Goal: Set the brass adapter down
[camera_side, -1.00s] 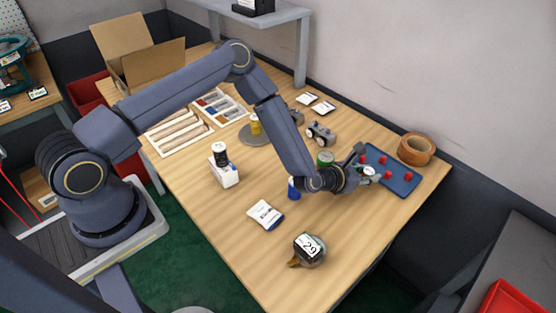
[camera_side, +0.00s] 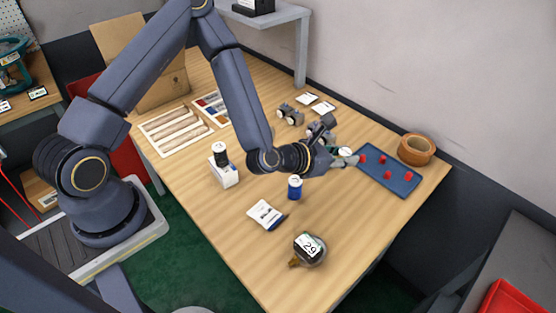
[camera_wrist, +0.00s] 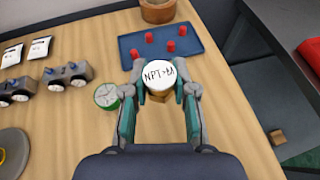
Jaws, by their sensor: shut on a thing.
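The brass adapter (camera_wrist: 160,97) has a white round top with dark lettering that looks like "NPT>M". In the wrist view it sits between the two fingers of my gripper (camera_wrist: 160,80), which is shut on it. In the side view only its pale top (camera_side: 345,151) shows, between the fingers at the left end of the blue tray. Its brass body is mostly hidden there. It appears held above the wooden table (camera_side: 345,215); the exact gap cannot be told.
The blue tray (camera_side: 405,181) carries several red pegs, with a tape roll (camera_side: 417,148) behind it. A green-rimmed round part (camera_wrist: 106,96) stands left of my gripper. A blue can (camera_side: 295,187), white packet (camera_side: 266,214) and round item marked 29 (camera_side: 309,249) stand nearer. The front-right table is clear.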

